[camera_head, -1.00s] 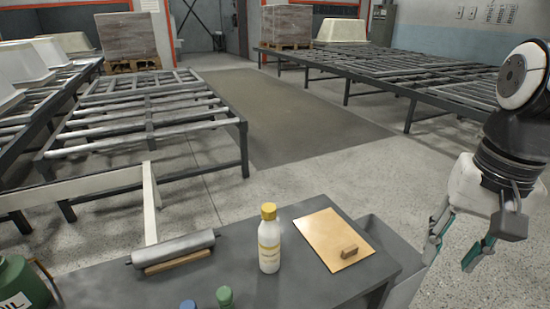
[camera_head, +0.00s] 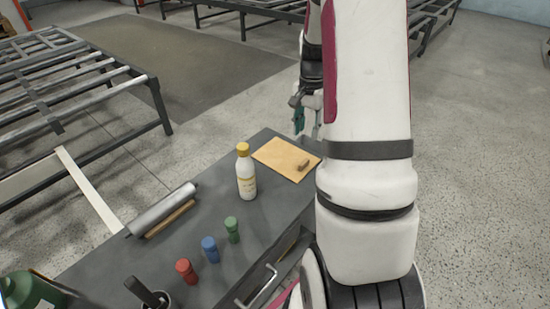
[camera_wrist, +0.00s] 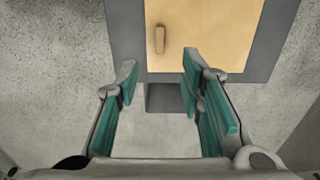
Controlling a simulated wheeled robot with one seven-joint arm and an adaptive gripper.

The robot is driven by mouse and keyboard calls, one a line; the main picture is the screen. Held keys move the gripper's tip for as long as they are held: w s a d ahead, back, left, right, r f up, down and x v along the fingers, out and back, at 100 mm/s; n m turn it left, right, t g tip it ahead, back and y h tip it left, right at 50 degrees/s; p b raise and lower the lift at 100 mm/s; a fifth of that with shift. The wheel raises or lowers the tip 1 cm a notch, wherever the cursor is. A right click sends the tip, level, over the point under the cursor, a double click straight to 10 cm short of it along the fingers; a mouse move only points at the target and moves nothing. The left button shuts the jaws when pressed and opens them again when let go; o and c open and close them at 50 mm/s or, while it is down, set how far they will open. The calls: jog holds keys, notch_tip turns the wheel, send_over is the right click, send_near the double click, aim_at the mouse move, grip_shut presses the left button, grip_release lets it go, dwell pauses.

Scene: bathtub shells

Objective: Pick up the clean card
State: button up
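A flat tan card (camera_head: 272,154) lies on the grey table near its far right corner. A small brown block (camera_head: 303,165) rests on top of it. In the wrist view the card (camera_wrist: 215,35) and the block (camera_wrist: 159,40) are at the top, beyond my fingertips. My gripper (camera_wrist: 158,66) is open with nothing between its teal-padded fingers. In the head view my gripper (camera_head: 306,122) shows beside the far right side of the card, partly hidden behind my arm. The fingers appear apart from the card.
On the grey table (camera_head: 130,259), a white bottle with a yellow cap (camera_head: 245,172) stands left of the card. Green (camera_head: 232,230), blue (camera_head: 210,249) and red (camera_head: 187,271) small bottles stand nearer. A grey roller (camera_head: 162,210) lies at the left. A metal rack (camera_head: 60,85) stands beyond.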

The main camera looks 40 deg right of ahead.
send_over(304, 162)
jog(key=f, duration=0.7)
jog(key=shift+a, duration=0.2)
jog(key=shift+d+f, duration=0.15)
jog(key=shift+f, duration=1.3)
jog(key=shift+d+f, duration=0.1)
jog(key=shift+f, duration=1.35)
jog(key=shift+c, duration=0.6)
grip_shut()
